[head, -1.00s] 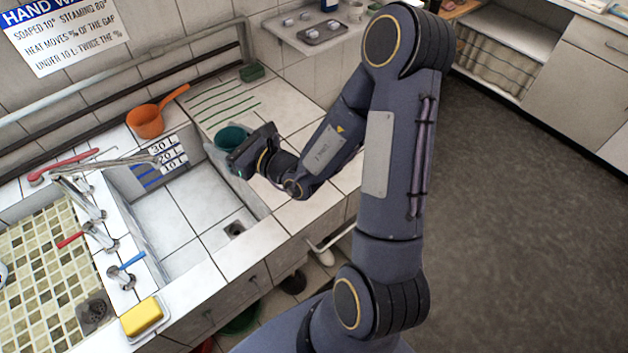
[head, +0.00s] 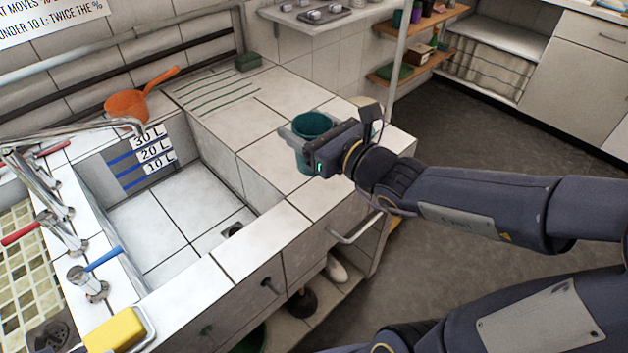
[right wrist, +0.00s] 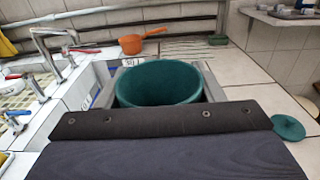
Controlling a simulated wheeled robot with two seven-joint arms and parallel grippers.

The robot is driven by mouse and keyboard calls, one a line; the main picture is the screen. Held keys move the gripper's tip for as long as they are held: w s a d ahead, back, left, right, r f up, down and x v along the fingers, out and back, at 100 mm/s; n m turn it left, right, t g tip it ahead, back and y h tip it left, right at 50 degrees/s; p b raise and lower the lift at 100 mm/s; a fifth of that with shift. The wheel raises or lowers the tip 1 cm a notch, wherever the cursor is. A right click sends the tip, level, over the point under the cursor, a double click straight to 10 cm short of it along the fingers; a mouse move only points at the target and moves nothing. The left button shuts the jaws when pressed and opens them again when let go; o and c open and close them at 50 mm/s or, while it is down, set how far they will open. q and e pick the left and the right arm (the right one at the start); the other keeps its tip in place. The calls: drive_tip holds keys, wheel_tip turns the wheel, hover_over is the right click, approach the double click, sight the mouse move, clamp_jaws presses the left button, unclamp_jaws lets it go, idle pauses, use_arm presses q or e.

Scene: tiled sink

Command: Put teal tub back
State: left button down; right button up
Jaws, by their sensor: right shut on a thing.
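The teal tub (head: 312,125) is upright in my right gripper (head: 303,138), over the right part of the tiled counter beside the sink. In the right wrist view the tub (right wrist: 158,84) sits between the two grey fingers, its open mouth facing up. My right gripper is shut on it. I cannot tell whether the tub's base touches the tiles. A flat round teal disc, perhaps a lid (right wrist: 288,127), lies on the counter to the right of the tub in the wrist view. My left gripper is not in view.
The empty tiled sink basin (head: 165,215) is left of the tub. An orange dipper (head: 127,104) and a dark green block (head: 248,62) lie toward the back. A wall shelf (head: 330,18) holds a tray. Chrome taps (head: 60,235) and a yellow sponge (head: 115,330) are at the left.

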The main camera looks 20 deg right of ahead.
drive_tip(key=shift+w+d+f+b, duration=0.15)
drive_tip(key=shift+w+d+f, duration=0.85)
drive_tip(key=shift+w+f, duration=1.15)
drive_tip(key=shift+w+d+f+b, duration=0.1)
drive_tip(key=shift+w+d+f, duration=0.95)
drive_tip(key=shift+w+f, duration=1.05)
drive_tip(key=shift+w+d+f+b, duration=0.15)
drive_tip(key=shift+w+d+f, duration=0.85)
drive_tip(key=shift+w+f, duration=1.15)
drive_tip(key=shift+s+f, duration=0.15)
drive_tip(key=shift+f, duration=0.1)
drive_tip(key=shift+f, duration=0.15)
drive_tip(key=o, duration=1.3)
drive_tip(key=shift+o, duration=0.2)
